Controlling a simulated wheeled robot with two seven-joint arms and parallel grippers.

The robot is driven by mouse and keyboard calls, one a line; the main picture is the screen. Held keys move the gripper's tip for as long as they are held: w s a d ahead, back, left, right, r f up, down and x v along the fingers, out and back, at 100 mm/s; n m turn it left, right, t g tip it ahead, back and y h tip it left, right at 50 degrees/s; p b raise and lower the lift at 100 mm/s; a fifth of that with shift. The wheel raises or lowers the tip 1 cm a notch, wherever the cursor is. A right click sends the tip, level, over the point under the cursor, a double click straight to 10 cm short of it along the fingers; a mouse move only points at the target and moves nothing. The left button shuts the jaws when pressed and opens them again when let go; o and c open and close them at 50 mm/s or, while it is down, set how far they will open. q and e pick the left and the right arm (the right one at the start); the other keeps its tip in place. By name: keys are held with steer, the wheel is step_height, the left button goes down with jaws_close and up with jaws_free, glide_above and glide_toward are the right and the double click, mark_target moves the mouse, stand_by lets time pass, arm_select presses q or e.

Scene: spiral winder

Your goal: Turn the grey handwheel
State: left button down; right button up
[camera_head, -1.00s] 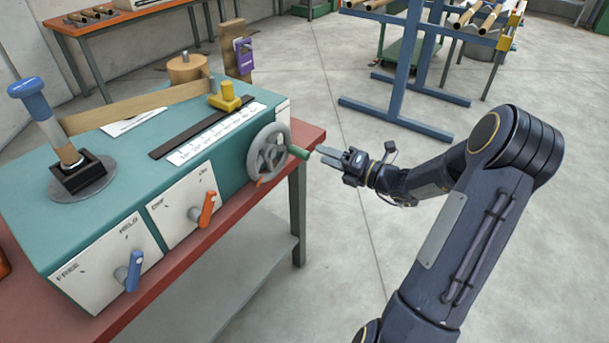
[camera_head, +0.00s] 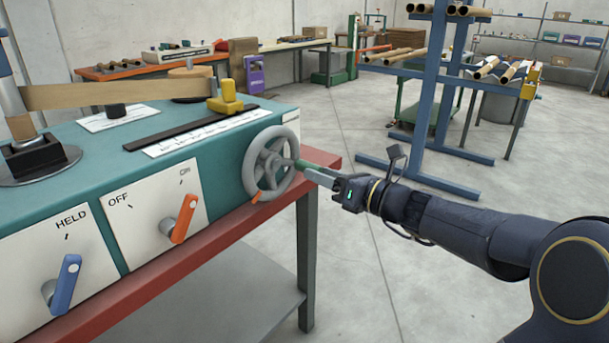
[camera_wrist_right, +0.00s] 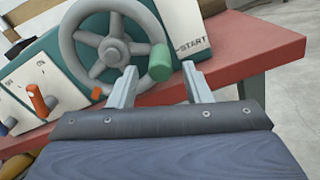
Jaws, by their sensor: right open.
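The grey handwheel (camera_head: 249,170) is on the right end of the teal machine (camera_head: 215,160), with a green handle (camera_head: 313,164) at its right side. My right gripper (camera_head: 303,168) reaches in from the right, its fingers overlapping the handle in the head view. In the right wrist view the gripper is open, and the green handle (camera_wrist_right: 160,62) appears between the two fingertips, near the wheel's rim (camera_wrist_right: 69,45). I cannot tell whether a finger touches the handle. An orange pointer (camera_head: 257,196) sits below the wheel. My left gripper is out of view.
The machine stands on a red-topped bench (camera_head: 230,232). An orange lever (camera_head: 184,220) and a blue lever (camera_head: 66,284) stick out of its front. A blue rack (camera_head: 438,100) stands behind my right arm. The floor between bench and rack is clear.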

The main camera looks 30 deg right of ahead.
mark_target(304, 167)
steer(key=shift+b+x, duration=0.5)
steer(key=shift+x, duration=2.3)
jaws_close()
